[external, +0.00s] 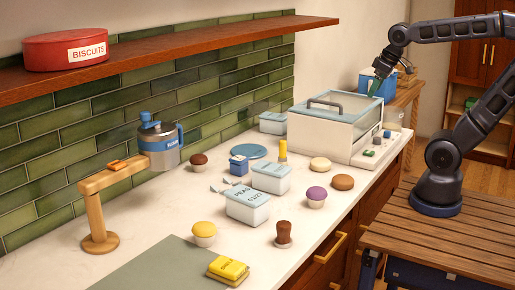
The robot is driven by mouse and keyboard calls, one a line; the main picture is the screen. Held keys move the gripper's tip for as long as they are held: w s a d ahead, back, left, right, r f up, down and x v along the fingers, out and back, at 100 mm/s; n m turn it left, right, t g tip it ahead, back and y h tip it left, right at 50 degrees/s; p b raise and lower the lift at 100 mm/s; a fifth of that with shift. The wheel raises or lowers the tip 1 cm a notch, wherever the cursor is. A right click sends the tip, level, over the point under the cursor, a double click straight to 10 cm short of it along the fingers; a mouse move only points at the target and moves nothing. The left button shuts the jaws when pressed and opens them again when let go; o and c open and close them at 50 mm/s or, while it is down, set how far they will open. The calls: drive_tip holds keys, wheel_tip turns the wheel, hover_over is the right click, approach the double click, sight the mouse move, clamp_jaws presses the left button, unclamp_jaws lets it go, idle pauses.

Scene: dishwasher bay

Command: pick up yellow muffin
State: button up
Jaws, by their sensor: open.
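The yellow muffin (204,234), with a yellow top and a pale base, stands upright on the white counter near the front, just right of the corner of a grey-green mat. My gripper (376,86) is far from it, at the back right, raised beside the glass-lidded box.
A container labelled PEAS (247,208) and a brown stamp-like item (283,234) stand right of the muffin. A wooden stand (95,210) rises at left. The glass-lidded box (325,135) stands between my gripper and the muffin.

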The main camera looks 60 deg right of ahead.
drive_tip(key=w+a+r+n+g, duration=0.1)
drive_tip(key=w+a+n, duration=0.2)
drive_tip(key=w+a, duration=0.65)
drive_tip(key=w+a+r+n, duration=0.2)
drive_tip(key=w+a+n, duration=0.1)
drive_tip(key=w+a, duration=0.65)
drive_tip(key=n, duration=1)
approach(205, 225)
drive_tip(key=x, duration=0.5)
drive_tip(key=shift+s+a+f, duration=0.1)
drive_tip(key=shift+s+f, duration=0.1)
drive_tip(key=shift+w+d+x, duration=0.1)
drive_tip(key=shift+w+x, duration=0.05)
drive_tip(key=shift+x, duration=1.25)
drive_tip(key=shift+w+d+x, duration=0.1)
drive_tip(key=shift+x, duration=1.35)
drive_tip(key=shift+r, duration=0.1)
drive_tip(key=shift+c, duration=0.3)
